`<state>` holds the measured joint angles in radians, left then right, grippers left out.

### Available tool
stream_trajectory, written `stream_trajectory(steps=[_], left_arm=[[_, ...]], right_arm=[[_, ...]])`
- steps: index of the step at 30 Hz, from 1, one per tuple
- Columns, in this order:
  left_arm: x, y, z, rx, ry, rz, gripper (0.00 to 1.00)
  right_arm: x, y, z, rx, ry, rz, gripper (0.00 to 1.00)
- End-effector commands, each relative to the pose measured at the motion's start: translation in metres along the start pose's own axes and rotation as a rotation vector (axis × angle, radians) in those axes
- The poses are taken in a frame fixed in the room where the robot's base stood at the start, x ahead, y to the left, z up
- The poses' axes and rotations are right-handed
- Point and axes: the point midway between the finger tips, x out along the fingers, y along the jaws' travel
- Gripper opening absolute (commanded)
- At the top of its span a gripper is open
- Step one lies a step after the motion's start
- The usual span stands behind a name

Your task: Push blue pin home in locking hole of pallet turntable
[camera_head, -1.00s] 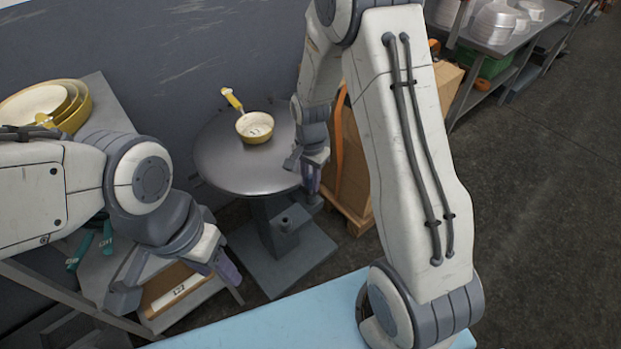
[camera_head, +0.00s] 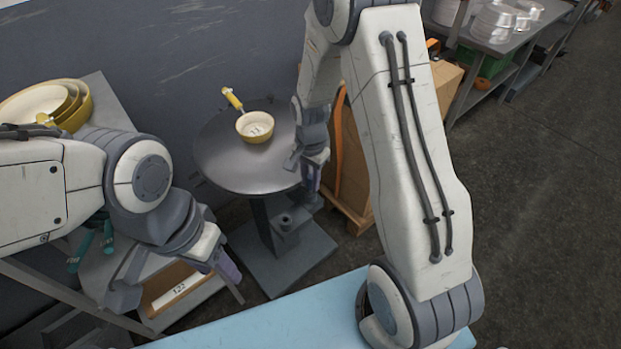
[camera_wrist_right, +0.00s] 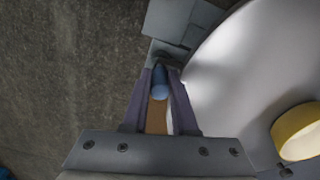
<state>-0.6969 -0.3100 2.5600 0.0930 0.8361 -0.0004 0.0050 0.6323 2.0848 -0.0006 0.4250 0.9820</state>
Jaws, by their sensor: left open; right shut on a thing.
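The pallet turntable (camera_head: 225,168) is a round grey disc on a pedestal, and its pale top also fills the right of the wrist view (camera_wrist_right: 225,85). My right gripper (camera_head: 312,176) is at the disc's right edge, fingers pointing down. In the wrist view it is shut on the blue pin (camera_wrist_right: 160,84), which sits between the fingers beside the disc rim. A dark grey part lies beyond the fingertips. The locking hole is hidden, so I cannot tell how deep the pin is. My left gripper (camera_head: 178,282) is open and empty at lower left.
A yellow pan (camera_head: 255,128) with its handle up stands on the disc, toward the back. Stacked yellow bowls (camera_head: 75,105) are on the left table. A light-blue surface (camera_head: 270,325) lies in front.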

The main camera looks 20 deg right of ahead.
Motion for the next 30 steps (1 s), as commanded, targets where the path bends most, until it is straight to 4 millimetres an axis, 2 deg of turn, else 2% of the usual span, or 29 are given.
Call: stream_trajectory(steps=[26, 27, 29, 30], left_arm=[[0.0023, -0.0002, 0.0001, 0.0, 0.0, 0.0, 0.5], [0.0023, -0.0002, 0.0001, 0.0, 0.0, 0.0, 0.5], [0.0023, -0.0002, 0.0001, 0.0, 0.0, 0.0, 0.5], [0.0023, -0.0002, 0.0001, 0.0, 0.0, 0.0, 0.5]], right_arm=[[0.0034, -0.0001, -0.0001, 0.0, 0.0, 0.0, 0.0], [0.0034, -0.0001, -0.0001, 0.0, 0.0, 0.0, 0.37], [0.0034, -0.0003, -0.0001, 0.0, 0.001, -0.001, 0.6], [0.0034, -0.0005, -0.0002, 0.0, 0.001, -0.002, 0.61]])
